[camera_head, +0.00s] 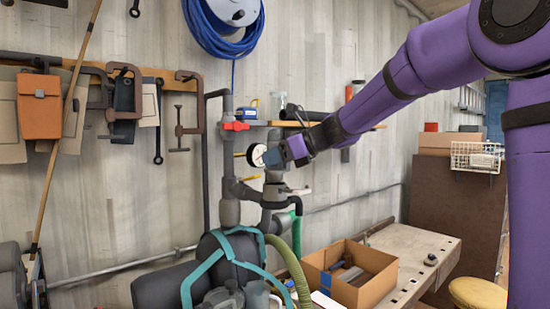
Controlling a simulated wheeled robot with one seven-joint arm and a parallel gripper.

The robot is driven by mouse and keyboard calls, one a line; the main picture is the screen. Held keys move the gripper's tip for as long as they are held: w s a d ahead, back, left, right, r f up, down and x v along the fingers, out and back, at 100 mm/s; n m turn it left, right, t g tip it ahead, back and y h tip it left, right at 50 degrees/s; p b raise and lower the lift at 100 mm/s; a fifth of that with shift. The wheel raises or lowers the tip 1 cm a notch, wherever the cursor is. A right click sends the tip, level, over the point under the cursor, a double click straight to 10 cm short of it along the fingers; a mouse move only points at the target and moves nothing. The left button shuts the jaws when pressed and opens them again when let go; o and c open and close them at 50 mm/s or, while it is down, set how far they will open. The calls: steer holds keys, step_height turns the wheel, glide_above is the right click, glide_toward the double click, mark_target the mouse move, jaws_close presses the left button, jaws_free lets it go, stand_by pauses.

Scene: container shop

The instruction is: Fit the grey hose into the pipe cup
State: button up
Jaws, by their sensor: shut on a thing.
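My gripper (272,157) reaches in from the right and is shut at the upright grey pipework by the wall. A short upright grey length, which looks like the grey hose (273,137), shows just above the jaws; the jaws hide its middle. Below the jaws a grey pipe section (273,177) stands upright above a valve with a light handle (298,191). The pipe cup is probably in this section, but I cannot pick out its rim. I cannot tell whether hose and cup touch.
A round white gauge (256,154) is close left of my gripper. A red valve handle (236,126) sits on the left pipe. A shelf (362,128) is behind. Below are a pump with teal straps (240,262), a cardboard box (352,287) and a workbench (425,245).

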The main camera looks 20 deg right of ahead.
steer(key=shift+f, duration=1.35)
stand_by(1.1)
steer(key=o, duration=1.1)
steer(key=v, duration=1.1)
steer(key=shift+a, duration=0.1)
